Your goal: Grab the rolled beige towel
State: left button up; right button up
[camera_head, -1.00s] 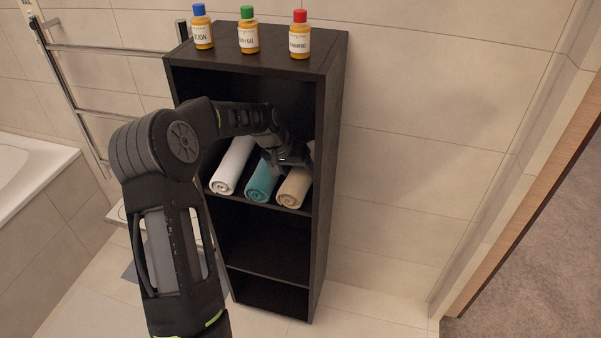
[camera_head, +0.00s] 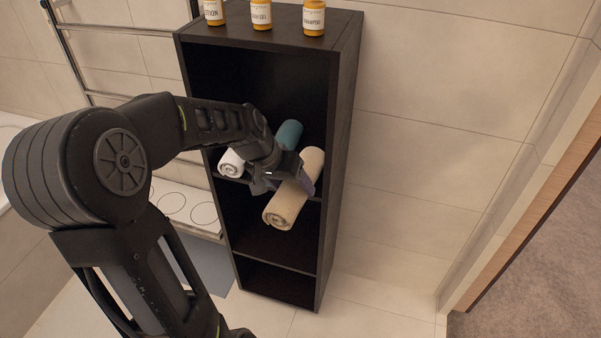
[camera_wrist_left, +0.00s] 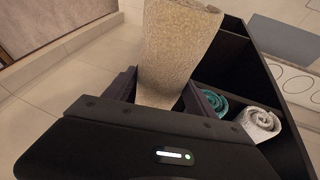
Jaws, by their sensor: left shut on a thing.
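The rolled beige towel (camera_head: 288,208) is between the fingers of my left gripper (camera_head: 286,184), which is shut on it. The towel sticks out in front of the dark shelf unit, tilted, with its rolled end toward the camera. In the left wrist view the beige towel (camera_wrist_left: 175,50) rises between the two fingers of the gripper (camera_wrist_left: 160,92). Part of the towel is hidden behind the gripper in the head view. My right gripper does not show.
A teal towel (camera_head: 289,134) and a white towel (camera_head: 231,163) lie on the shelf to the left. The dark shelf unit (camera_head: 345,90) has three bottles on top, including an orange one (camera_head: 313,18). A towel rail (camera_head: 110,27) stands left. Floor to the right is clear.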

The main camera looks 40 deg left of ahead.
pick_arm(q)
jog(key=s+d+b, duration=0.1)
jog(key=s+d, duration=0.1)
jog(key=s, duration=0.6)
jog(key=s+d+b, duration=0.1)
jog(key=s+d, duration=0.2)
jog(key=s, duration=0.5)
jog(key=shift+s+d, duration=0.25)
jog(key=shift+d, duration=0.1)
